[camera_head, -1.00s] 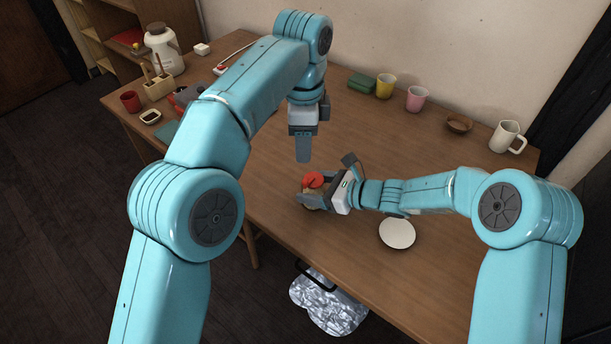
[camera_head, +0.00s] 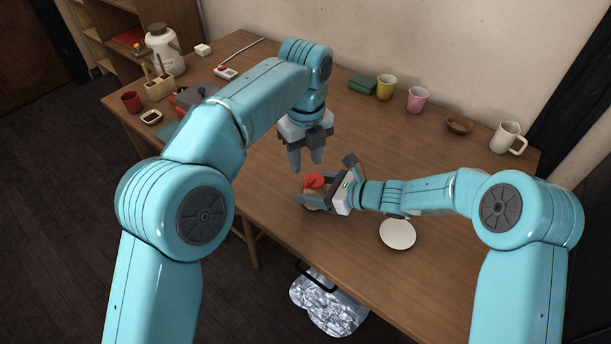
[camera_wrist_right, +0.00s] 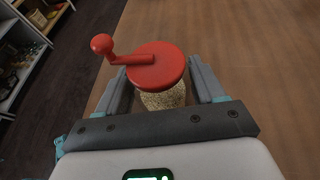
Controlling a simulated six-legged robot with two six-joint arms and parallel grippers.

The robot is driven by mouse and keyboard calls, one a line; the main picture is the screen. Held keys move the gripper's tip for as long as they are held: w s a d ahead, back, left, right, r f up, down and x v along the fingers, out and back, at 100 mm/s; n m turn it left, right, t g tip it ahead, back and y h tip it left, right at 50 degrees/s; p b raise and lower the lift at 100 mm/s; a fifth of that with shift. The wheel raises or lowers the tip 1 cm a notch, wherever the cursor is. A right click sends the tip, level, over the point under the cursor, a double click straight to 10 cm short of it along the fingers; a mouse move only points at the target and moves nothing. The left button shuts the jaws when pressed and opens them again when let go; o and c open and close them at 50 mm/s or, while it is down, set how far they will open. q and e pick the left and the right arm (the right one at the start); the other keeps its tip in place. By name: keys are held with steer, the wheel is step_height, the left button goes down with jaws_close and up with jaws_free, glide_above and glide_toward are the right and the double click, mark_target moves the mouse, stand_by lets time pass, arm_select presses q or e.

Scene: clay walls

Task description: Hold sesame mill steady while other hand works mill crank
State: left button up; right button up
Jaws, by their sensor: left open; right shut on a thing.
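The sesame mill (camera_head: 312,192) stands on the table near its front edge. It has a red top with a crank (camera_head: 313,180) and a clear body holding pale seeds. In the right wrist view the mill body (camera_wrist_right: 163,97) sits between the fingers, and the crank arm with its round red knob (camera_wrist_right: 102,43) points to the left. My right gripper (camera_head: 312,196) is shut on the mill body, below the red top. My left gripper (camera_head: 306,168) is open and empty, pointing down above and just behind the mill, apart from the crank.
A white plate (camera_head: 397,234) lies right of the mill. Yellow (camera_head: 386,86) and pink (camera_head: 417,99) cups, a brown bowl (camera_head: 459,124) and a white mug (camera_head: 508,138) stand along the wall. A white pot (camera_head: 163,48) and red cup (camera_head: 131,101) are at the far left.

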mark_target(305, 181)
arm_select(q)
step_height(305, 181, down, 7)
steer(key=shift+r, duration=0.15)
jaws_close()
